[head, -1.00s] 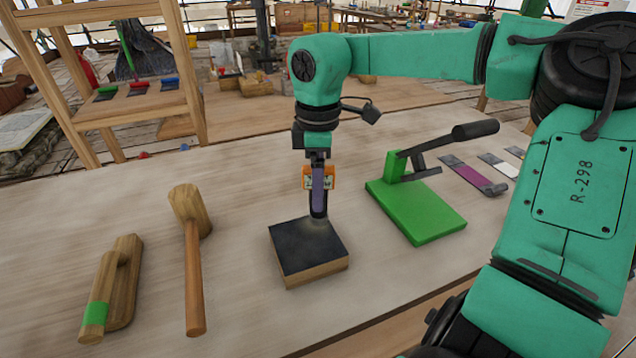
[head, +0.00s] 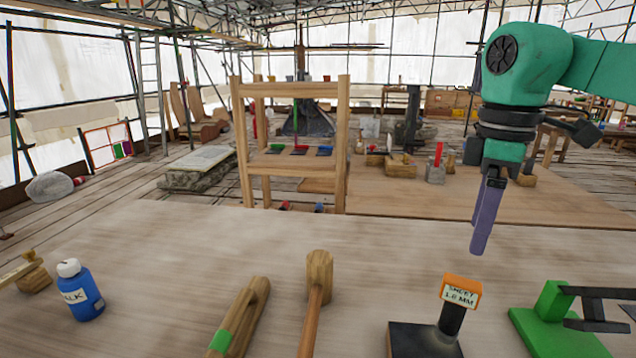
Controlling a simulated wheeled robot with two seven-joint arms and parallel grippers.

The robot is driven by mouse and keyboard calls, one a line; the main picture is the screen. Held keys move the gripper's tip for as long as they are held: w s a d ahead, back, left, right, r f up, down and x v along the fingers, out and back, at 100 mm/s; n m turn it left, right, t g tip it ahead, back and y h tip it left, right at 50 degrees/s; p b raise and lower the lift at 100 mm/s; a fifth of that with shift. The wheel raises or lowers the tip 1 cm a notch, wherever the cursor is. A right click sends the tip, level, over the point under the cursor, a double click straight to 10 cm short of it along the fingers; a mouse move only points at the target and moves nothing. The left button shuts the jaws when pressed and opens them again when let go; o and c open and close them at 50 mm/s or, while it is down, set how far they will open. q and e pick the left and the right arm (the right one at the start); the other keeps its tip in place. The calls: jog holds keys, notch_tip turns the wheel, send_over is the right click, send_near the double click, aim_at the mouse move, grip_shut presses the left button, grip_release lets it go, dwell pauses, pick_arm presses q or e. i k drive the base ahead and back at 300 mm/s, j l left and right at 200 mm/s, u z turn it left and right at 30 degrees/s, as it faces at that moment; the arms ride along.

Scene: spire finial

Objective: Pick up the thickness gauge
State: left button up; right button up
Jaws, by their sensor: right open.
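An orange block (head: 462,291) with a white label, reading roughly "SHEET 1.0 MM", stands upright on a dark post on a black-topped base (head: 412,341). It looks like the thickness gauge, though I cannot be sure. My right gripper (head: 481,247) points down, above and slightly right of the block in the head view. Its purple fingers are seen edge-on, open and empty, with a visible gap down to the block. The lower part of the base is cut off by the picture edge. My left gripper is out of view.
A green lever tool (head: 553,328) stands right of the base. A wooden mallet (head: 319,273), a green-banded wooden tool (head: 240,317) and a blue chalk bottle (head: 81,291) are to the left. The bench (head: 390,250) is clear behind them. A wooden rack (head: 341,150) stands beyond.

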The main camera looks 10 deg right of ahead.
aim_at(454, 310)
jog(key=k+j, duration=0.25)
jog(key=k, duration=0.2)
jog(key=k+j, duration=0.25)
jog(key=k, duration=0.25)
jog(key=k+j, duration=0.25)
jog(key=k, duration=0.2)
